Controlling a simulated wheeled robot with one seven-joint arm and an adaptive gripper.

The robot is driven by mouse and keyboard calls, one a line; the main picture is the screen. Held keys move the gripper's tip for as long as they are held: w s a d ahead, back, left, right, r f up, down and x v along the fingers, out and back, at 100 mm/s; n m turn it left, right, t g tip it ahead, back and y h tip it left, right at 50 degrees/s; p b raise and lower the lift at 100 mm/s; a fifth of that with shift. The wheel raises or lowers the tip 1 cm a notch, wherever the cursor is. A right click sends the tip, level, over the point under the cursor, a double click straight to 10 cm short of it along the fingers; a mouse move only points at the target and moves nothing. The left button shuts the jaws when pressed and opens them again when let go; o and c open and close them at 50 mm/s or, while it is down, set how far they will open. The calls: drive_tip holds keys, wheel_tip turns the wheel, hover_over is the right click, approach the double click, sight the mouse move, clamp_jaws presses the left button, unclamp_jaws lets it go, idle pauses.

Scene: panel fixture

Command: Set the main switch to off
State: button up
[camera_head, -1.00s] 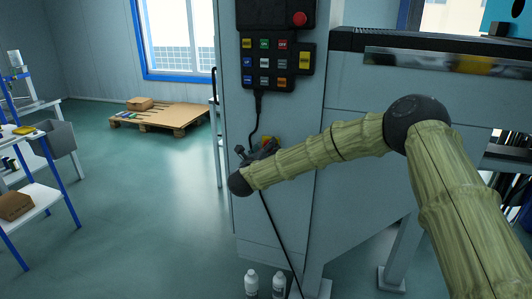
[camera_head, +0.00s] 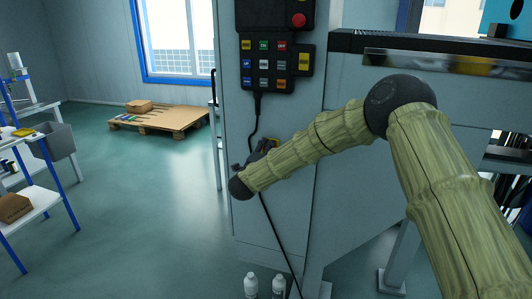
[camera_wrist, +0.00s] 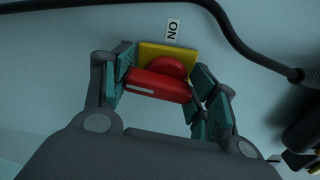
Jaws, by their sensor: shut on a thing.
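The main switch (camera_wrist: 158,84) is a red handle with a white line, on a yellow plate (camera_wrist: 150,50) fixed to a pale panel. A small ON label (camera_wrist: 173,29) sits above the plate in the wrist view and reads rotated. My gripper (camera_wrist: 165,78) is shut on the red handle, with teal finger pads on its left and right sides. The handle looks slightly tilted in the wrist view. In the head view my gripper (camera_head: 260,150) is at the cabinet front, and my arm largely hides the switch.
A black control box (camera_head: 276,62) with coloured buttons hangs on the cabinet above my gripper. Its dark cable (camera_head: 256,115) runs down close to the gripper and also crosses the wrist view. Two white bottles (camera_head: 251,285) stand on the floor below. Open floor lies left of the cabinet.

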drive_tip(key=shift+n, duration=0.7)
drive_tip(key=o, duration=1)
drive_tip(key=shift+s+f, duration=0.1)
drive_tip(key=shift+s, duration=0.05)
drive_tip(key=v, duration=1.1)
drive_tip(key=shift+s+a, duration=0.1)
drive_tip(key=shift+s, duration=0.25)
